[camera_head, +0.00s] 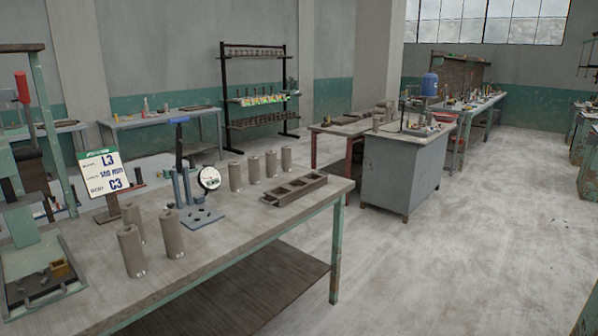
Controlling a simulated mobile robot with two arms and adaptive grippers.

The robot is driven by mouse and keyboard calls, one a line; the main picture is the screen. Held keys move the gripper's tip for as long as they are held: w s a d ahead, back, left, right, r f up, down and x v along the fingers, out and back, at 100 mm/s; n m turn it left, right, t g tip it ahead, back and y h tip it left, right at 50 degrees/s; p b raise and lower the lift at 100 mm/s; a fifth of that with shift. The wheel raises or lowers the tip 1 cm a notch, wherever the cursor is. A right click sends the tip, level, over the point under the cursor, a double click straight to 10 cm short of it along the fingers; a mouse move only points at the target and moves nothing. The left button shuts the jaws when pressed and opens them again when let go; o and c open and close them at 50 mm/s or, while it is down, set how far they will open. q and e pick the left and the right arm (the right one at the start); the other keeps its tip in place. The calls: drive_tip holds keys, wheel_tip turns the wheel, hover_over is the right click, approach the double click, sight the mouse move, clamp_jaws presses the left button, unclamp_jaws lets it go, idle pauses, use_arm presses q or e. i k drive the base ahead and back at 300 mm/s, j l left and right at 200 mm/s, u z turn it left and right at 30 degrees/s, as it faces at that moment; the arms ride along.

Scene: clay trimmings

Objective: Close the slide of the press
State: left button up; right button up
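A green-framed machine that looks like the press (58,150) stands at the left edge, partly cut off by the picture. It has a red-gripped lever (22,87). A flat green-grey tray that looks like its slide (75,286) lies at the lower left, in front of the frame, with a small brass-coloured block (60,268) and dark bits on it. The tray appears to stick out from the frame, but its far end is hard to make out. A smaller blue-based stand with a lever (196,217) and a round dial gauge (209,178) stands on the bench. Neither gripper is in view.
The bench (230,232) also holds several grey clay cylinders (130,252), a compartmented tray (295,189) and a sign reading L3 and C3 (102,172). A grey cabinet (395,176) and a rack (225,95) stand behind. The floor (450,260) at right is clear.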

sight(60, 274)
drive_tip(key=u, duration=1.5)
